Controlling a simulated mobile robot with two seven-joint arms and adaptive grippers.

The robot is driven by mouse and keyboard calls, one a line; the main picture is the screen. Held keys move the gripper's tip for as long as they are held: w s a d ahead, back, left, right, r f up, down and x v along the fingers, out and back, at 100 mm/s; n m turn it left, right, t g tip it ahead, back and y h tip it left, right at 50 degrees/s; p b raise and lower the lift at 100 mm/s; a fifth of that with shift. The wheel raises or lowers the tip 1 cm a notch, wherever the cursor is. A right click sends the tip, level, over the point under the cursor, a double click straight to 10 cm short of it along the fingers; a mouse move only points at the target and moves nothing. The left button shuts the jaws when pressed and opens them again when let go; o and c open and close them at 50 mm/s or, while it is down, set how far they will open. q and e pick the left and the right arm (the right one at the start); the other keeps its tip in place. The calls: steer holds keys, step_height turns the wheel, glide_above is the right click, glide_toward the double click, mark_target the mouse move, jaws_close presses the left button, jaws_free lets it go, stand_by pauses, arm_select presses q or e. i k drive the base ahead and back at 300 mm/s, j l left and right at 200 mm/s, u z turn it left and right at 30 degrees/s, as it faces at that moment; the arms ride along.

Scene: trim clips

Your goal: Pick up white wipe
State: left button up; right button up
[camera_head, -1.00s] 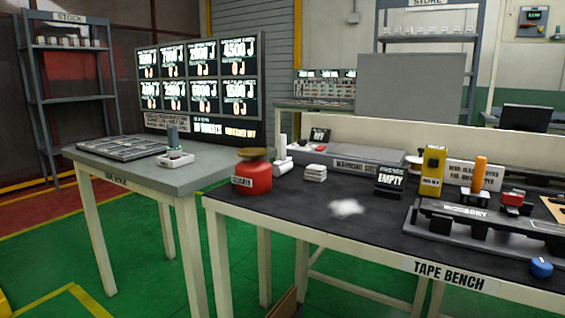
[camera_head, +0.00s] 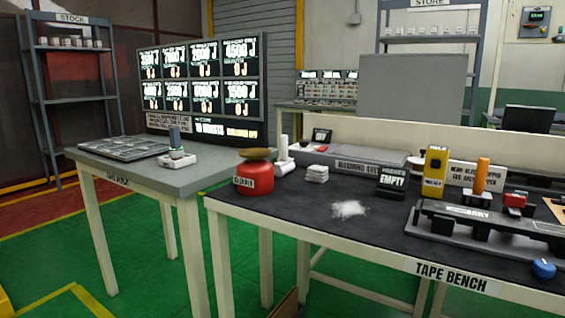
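A white wipe (camera_head: 349,209) with a ragged, crumpled outline lies on the dark top of the tape bench (camera_head: 290,222), near its middle. A small stack of folded white cloths (camera_head: 317,174) sits further back on the same bench, between a red container and a black sign. I cannot tell for sure which of the two the task means. Neither of my grippers is in view.
A red container (camera_head: 253,178) stands at the bench's left corner. An "EMPTY" sign (camera_head: 392,180), a yellow device (camera_head: 434,170), an orange-handled tool (camera_head: 481,175), a black fixture (camera_head: 480,228) and a blue knob (camera_head: 543,268) occupy the right. A grey table (camera_head: 205,178) adjoins at left.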

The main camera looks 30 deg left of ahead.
mark_target(317, 174)
steer(key=i+j+z, duration=0.1)
steer(key=z, duration=0.35)
steer(key=j+z, duration=0.35)
steer(key=z, duration=0.15)
steer(key=j+z, duration=0.35)
steer(key=j, duration=0.75)
steer(key=i, duration=0.05)
